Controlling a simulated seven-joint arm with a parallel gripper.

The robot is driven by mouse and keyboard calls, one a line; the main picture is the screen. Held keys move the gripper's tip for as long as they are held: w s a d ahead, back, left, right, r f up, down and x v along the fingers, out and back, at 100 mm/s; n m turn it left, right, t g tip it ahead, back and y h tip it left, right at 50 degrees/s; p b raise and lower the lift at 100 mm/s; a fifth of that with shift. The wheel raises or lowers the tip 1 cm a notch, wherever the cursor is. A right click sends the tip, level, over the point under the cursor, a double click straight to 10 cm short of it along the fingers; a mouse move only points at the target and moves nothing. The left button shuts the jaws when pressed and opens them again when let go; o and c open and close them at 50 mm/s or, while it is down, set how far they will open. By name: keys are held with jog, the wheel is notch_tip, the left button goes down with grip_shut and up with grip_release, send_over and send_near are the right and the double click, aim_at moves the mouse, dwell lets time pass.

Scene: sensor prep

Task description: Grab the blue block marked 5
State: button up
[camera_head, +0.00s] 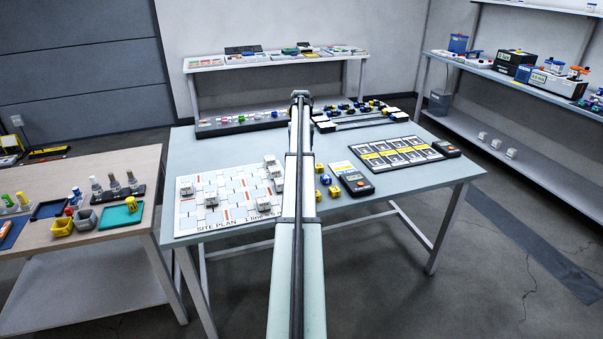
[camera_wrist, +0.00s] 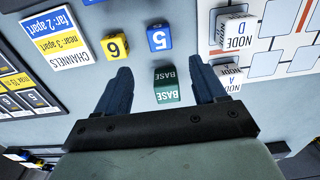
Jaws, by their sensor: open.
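The blue block marked 5 (camera_wrist: 159,38) lies on the table in the wrist view, with its digit upside down. It is just beyond my fingertips, near the middle top. My gripper (camera_wrist: 160,73) is open, one dark finger on each side. A green block marked BASE (camera_wrist: 166,88) shows in the gap between the fingers, and no finger visibly touches it. A yellow block marked 6 (camera_wrist: 115,46) stands left of the blue block, apart from it. In the head view my arm hides the gripper, and I cannot tell which small block is the 5.
The site plan board (camera_head: 220,187) with white node blocks (camera_head: 264,204) lies left of my arm. Node D (camera_wrist: 235,30) is right of the blue block. A channels card (camera_wrist: 62,38) lies left. A handheld meter (camera_head: 355,183) and a panel (camera_head: 400,152) are right of the arm.

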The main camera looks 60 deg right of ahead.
notch_tip(320, 180, down, 5)
jog(key=shift+r, duration=0.2)
jog(key=shift+s+a+f, duration=0.1)
jog(key=shift+a+f, duration=0.05)
jog(key=shift+f, duration=1.2)
jog(key=shift+s+a+f, duration=0.1)
jog(key=shift+f, duration=1.2)
jog(key=shift+c, duration=0.4)
jog(key=c, duration=1.1)
